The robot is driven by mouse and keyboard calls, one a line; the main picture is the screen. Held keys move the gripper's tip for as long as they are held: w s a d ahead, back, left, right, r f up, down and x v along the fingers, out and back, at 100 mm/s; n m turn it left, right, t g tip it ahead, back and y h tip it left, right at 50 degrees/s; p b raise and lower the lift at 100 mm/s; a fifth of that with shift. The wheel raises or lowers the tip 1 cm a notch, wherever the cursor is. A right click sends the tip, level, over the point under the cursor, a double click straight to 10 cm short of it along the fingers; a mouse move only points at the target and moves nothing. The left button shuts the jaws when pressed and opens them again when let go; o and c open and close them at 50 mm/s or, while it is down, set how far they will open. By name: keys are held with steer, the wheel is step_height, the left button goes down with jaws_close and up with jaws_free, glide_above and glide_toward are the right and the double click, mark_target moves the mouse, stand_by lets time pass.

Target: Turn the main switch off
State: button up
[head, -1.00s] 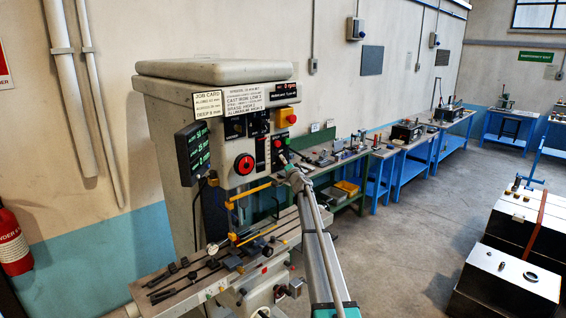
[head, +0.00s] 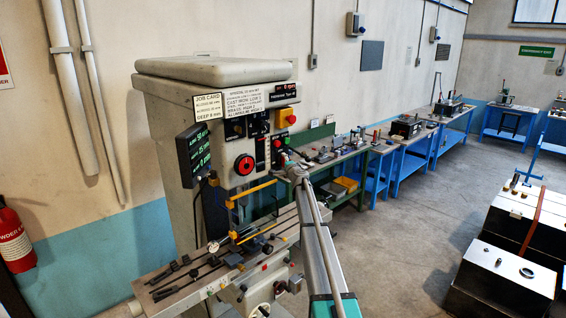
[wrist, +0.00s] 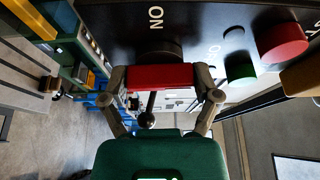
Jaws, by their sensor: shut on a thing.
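In the wrist view, my gripper (wrist: 163,78) is shut on the red handle of the main switch (wrist: 160,78), with one finger at each end of it. The handle lies across the picture in front of a dark round base on a black panel (wrist: 110,18). The letters ON are printed on the panel beyond it. In the head view, my gripper (head: 285,160) is at the lower right of the milling machine's front, and it and my arm hide the switch handle.
In the wrist view, a large red button (wrist: 283,40) and a green button (wrist: 240,72) sit right of my gripper. The head view shows a yellow box with a red button (head: 287,118) above, a red knob (head: 244,164) left and the machine table (head: 180,282) below.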

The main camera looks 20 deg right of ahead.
steer(key=shift+s+m, duration=0.1)
steer(key=shift+m, duration=0.2)
stand_by(0.4)
steer(key=o, duration=1)
steer(key=shift+c, duration=0.2)
steer(key=s, duration=1.2)
steer(key=shift+a, duration=0.3)
